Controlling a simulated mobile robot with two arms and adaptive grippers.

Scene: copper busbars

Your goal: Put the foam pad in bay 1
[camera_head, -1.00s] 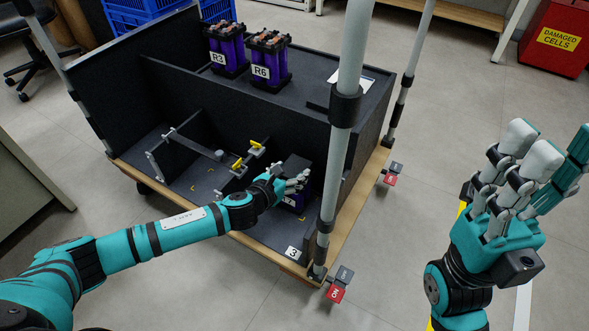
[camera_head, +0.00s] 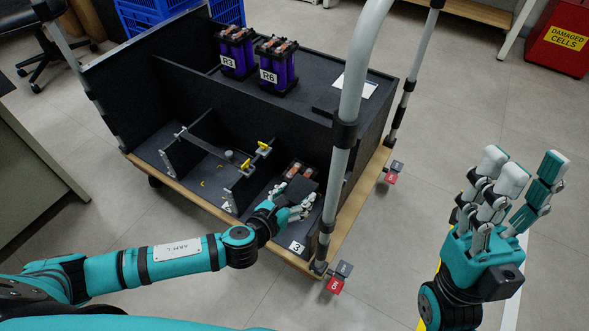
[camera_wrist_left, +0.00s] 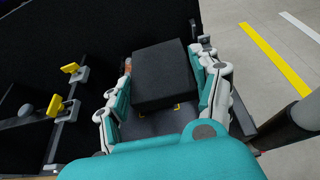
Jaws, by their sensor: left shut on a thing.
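The foam pad is a dark grey block (camera_head: 301,189) in my left gripper (camera_head: 291,208). The wrist view shows it as a flat black slab (camera_wrist_left: 163,75) between the fingers of my left gripper (camera_wrist_left: 165,90), which are shut on its sides. It is held above the front of the bay labelled 3 (camera_head: 297,246), at the right end of the trolley's lower deck. The leftmost bay (camera_head: 154,153), beyond the dividers, looks empty; no number for it is readable. My right gripper (camera_head: 512,190) is open and empty, off the trolley at right.
A battery module (camera_head: 299,170) stands behind the pad. Dividers (camera_head: 180,157) with a metal bar (camera_head: 212,148) and yellow clamps (camera_head: 264,146) separate the bays. Modules R3 (camera_head: 237,52) and R6 (camera_head: 277,66) stand on the upper deck. A grey post (camera_head: 345,125) rises close to the right of the pad.

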